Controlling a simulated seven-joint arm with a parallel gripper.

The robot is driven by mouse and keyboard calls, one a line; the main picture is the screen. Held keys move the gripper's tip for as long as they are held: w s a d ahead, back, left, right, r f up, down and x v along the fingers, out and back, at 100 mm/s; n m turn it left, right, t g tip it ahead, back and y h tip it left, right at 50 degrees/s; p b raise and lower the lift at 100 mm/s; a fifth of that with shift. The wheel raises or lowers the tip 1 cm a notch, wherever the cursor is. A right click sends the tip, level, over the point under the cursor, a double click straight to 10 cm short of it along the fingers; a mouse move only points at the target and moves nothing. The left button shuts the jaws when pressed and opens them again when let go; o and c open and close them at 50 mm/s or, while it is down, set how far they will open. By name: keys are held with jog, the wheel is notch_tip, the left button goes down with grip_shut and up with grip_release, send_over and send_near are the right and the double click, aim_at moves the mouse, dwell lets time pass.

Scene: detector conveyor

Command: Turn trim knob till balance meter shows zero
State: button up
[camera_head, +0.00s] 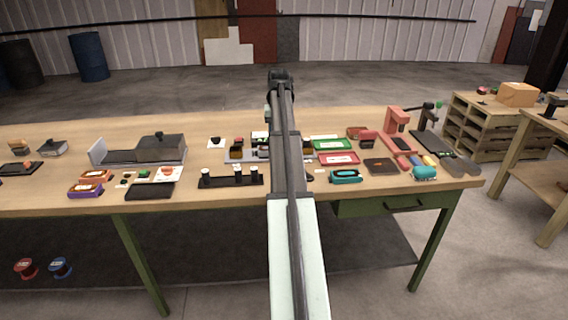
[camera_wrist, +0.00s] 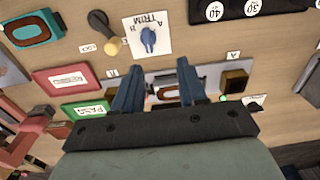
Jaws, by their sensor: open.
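In the wrist view, a white card marked TRIM (camera_wrist: 158,36) lies on the bench with a blue lobed knob (camera_wrist: 148,40) on it. My gripper (camera_wrist: 159,65) is open and empty, its two blue-grey fingers apart. The fingertips appear just below the card in the picture, with the knob beyond them; I see no contact.
A red tray (camera_wrist: 50,70) and green PASS tray (camera_wrist: 72,108) lie left. A dark block (camera_head: 158,146) stands on the bench's left side; a red stand (camera_head: 397,124) is at the right.

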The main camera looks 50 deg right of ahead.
jog(key=f, duration=0.4)
jog(key=d+f, duration=0.1)
jog(key=f, duration=0.3)
jog(key=s+d+f, duration=0.1)
jog(key=f, duration=0.3)
jog(key=shift+d+f, duration=0.1)
jog(key=shift+f, duration=0.3)
jog(key=shift+c, duration=0.2)
grip_shut()
